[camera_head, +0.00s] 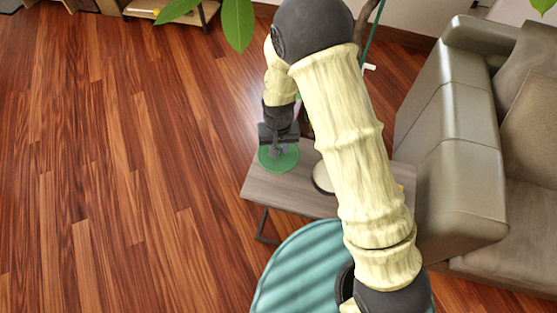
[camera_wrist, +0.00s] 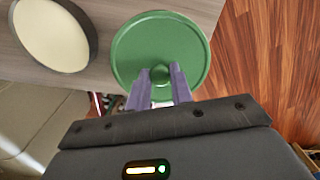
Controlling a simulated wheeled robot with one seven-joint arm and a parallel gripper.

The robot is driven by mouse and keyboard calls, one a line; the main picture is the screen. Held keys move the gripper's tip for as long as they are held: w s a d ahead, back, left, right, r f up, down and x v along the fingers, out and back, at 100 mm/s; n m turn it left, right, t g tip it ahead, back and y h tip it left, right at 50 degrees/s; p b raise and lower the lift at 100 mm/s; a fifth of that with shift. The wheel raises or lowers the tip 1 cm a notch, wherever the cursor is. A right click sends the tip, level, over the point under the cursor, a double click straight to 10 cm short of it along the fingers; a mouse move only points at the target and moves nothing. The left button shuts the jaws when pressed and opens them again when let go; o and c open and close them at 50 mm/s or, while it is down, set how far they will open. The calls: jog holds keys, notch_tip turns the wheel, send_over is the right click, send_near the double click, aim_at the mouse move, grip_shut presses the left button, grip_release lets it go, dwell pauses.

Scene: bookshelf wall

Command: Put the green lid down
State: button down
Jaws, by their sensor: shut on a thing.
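The green lid (camera_head: 278,160) is round with a small knob. It shows from above in the wrist view (camera_wrist: 136,52). My gripper (camera_wrist: 160,78) has its two purple fingers shut on the lid's knob. In the head view my gripper (camera_head: 279,146) points down with the lid level beneath it. The lid is at the far left part of the small wooden side table (camera_head: 290,190), partly over its edge in the wrist view. I cannot tell whether the lid touches the tabletop.
A round cream thing with a dark rim (camera_wrist: 50,32) is on the table beside the lid, partly behind my arm in the head view. A grey-brown sofa (camera_head: 455,150) stands at the right. Wooden floor (camera_head: 120,170) is clear at the left. Plant leaves (camera_head: 238,22) hang at the top.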

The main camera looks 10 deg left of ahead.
aim_at(278, 159)
jog(key=shift+f, duration=1.7)
jog(key=shift+f, duration=1.9)
jog(key=c, duration=1.2)
grip_release()
jog(key=shift+f, duration=0.1)
jog(key=shift+c, duration=0.2)
jog(key=shift+w, duration=0.1)
